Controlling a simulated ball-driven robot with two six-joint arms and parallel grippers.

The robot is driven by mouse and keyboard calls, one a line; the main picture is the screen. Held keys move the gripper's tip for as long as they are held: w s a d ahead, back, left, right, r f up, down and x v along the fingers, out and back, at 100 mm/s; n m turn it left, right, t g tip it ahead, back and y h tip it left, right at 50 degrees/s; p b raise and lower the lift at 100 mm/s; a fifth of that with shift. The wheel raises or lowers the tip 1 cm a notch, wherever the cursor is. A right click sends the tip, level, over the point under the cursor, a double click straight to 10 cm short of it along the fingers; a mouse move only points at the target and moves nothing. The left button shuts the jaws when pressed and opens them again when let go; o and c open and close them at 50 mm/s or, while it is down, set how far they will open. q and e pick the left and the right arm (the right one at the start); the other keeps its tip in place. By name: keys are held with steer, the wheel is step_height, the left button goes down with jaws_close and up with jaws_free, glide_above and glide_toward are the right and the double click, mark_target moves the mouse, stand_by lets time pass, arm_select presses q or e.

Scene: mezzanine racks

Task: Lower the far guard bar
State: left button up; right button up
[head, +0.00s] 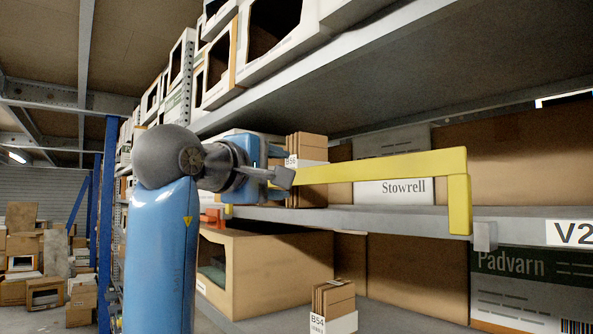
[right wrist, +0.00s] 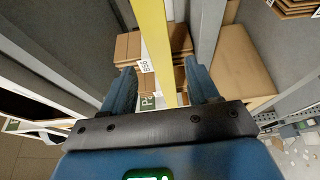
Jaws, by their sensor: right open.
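A yellow guard bar (head: 385,168) runs roughly level in front of the rack bay, above the shelf edge. Its right end turns down to the shelf beam, and its left part is hidden behind my arm. My right gripper (head: 284,177) is at the bar's visible left end. In the right wrist view the yellow bar (right wrist: 155,45) passes between the two blue fingers of the right gripper (right wrist: 160,70). The fingers stand apart with gaps on both sides of the bar. My left gripper is not in view.
Brown cartons (head: 308,150) and a Stowrell box (head: 392,190) stand on the shelf behind the bar. Below are an open carton (head: 270,270), a small carton stack (head: 334,300) and a Padvarn box (head: 530,285). A shelf deck (head: 440,75) hangs above.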

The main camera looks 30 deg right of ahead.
mark_target(297, 176)
steer(key=shift+p+x, duration=1.3)
steer(key=shift+x, duration=2.25)
steer(key=shift+c, duration=0.4)
jaws_close()
